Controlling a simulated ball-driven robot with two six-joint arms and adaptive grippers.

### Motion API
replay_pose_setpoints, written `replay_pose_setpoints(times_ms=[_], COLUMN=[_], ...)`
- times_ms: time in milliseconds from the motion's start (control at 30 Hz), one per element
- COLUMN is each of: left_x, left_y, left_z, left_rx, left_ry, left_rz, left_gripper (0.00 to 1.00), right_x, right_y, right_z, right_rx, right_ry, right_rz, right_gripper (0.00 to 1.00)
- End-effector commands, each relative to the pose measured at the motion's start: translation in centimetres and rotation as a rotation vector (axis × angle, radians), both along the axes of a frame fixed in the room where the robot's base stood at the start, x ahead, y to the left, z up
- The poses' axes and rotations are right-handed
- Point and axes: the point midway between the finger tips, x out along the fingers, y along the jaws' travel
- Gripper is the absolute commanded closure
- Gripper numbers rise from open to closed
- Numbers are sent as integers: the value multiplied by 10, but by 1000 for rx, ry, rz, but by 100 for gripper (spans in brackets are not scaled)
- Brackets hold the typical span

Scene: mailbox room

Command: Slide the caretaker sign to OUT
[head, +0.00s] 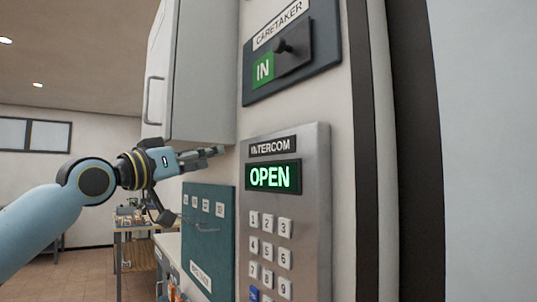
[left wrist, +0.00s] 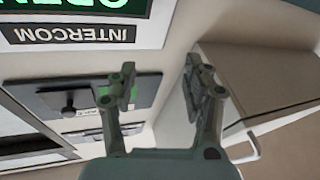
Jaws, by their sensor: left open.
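The caretaker sign (head: 325,72) is a dark plate on the wall at the top of the head view. It has a white CARETAKER label, a green IN window (head: 263,70) at its left, and a grey slider with a dark round knob (head: 281,46) covering its right part. In the left wrist view the sign appears upside down, with the knob (left wrist: 68,109) to the left of my fingers. My left gripper (head: 215,152) is open and empty, below and left of the sign, apart from the knob. One finger hides part of the green window in the wrist view.
Below the sign is a metal intercom panel (head: 318,190) with a green OPEN display and keypad. A grey wall cabinet (head: 205,75) with a handle hangs to the left, close above my gripper. A teal board (head: 208,255) hangs below. Dark vertical trim (head: 365,150) lies right.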

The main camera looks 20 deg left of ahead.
Motion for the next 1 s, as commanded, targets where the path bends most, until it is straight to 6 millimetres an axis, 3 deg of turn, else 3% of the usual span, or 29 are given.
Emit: replay_pose_setpoints(times_ms=[33,100,233,333,467,1000], left_x=[-22,-52,-95,-110,-109,-55], left_y=[-19,-43,-74,-85,-90,-133], left_z=[48,91,135,147,153,182], left_rx=[16,34,67,78,75,74], left_ry=[-65,-130,-203,-224,-231,-229], left_rz=[-55,-126,-219,-250,-256,-258], left_gripper=[50,50,50,50,50,50], right_x=[0,0,0,1,2,6], right_y=[-1,-2,-6,-8,-8,3], right_z=[8,13,18,20,24,58], right_rx=[-1,-3,-7,-10,-9,3], right_ry=[0,0,-1,-2,-3,-10], right_rz=[1,1,2,3,3,-1], right_gripper=[49,49,49,49,49,49])
